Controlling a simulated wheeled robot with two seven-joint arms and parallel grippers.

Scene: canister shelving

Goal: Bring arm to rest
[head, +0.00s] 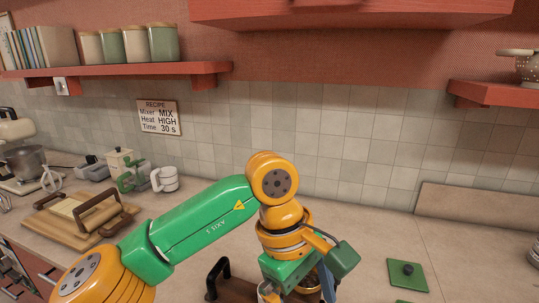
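My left arm comes in from the lower left and reaches across the middle of the head view, with green links and orange joints. Its wrist bends down over the counter. My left gripper (297,291) is at the bottom edge, partly cut off and partly hidden by the wrist. I cannot tell whether its fingers are open or shut, or whether they hold anything. My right arm and gripper are not in view.
A dark-handled wooden tray (238,291) lies close to the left gripper. A green square piece with a black knob (407,274) lies to the right. Canisters (135,46) stand on the left red shelf (150,69). Counter (450,260) at right is largely clear.

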